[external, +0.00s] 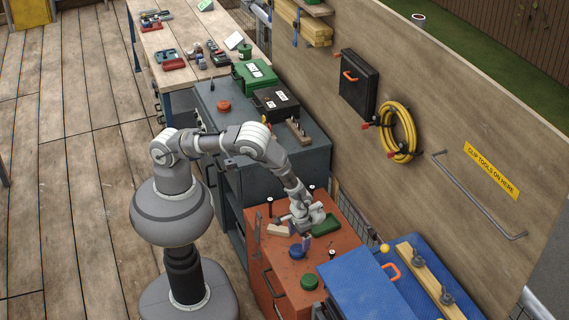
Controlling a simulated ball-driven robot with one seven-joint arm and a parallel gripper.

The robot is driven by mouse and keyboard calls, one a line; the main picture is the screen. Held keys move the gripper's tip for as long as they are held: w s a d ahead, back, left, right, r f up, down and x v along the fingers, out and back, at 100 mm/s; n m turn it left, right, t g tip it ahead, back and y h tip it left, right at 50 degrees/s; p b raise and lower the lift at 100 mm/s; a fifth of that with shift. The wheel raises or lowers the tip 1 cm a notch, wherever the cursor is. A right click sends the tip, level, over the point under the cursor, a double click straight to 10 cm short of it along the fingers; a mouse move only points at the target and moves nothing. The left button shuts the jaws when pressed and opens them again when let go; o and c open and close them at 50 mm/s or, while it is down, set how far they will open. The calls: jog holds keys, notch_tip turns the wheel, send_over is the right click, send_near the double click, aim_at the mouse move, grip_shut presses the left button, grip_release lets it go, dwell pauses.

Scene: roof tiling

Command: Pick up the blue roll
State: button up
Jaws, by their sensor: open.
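A small blue object (296,251), which looks like the blue roll, is on the orange cabinet top, just below my gripper in the picture. A paler blue-grey piece (307,241) is right beside it; I cannot tell if it is part of the roll. My gripper (302,228) is open and points down over the cabinet, close to the blue object. The fingertips are small and partly hidden, so I cannot tell whether they touch anything.
The orange cabinet top (335,256) also bears a green tray (326,225), a beige block (279,230), a round green item (309,282) and several dark upright pieces. A blue-topped unit (355,282) adjoins at right, a grey cabinet (250,179) behind. A wooden wall rises beyond.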

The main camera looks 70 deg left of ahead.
aim_at(298, 250)
jog(key=f+b, duration=0.1)
jog(key=f, duration=0.1)
jog(key=f+b, duration=0.1)
jog(key=f, duration=0.1)
jog(key=f+b, duration=0.1)
jog(key=f, duration=0.2)
jog(key=shift+s, duration=0.3)
jog(key=shift+d+r, duration=0.1)
jog(key=shift+r, duration=0.05)
jog(key=c, duration=1.2)
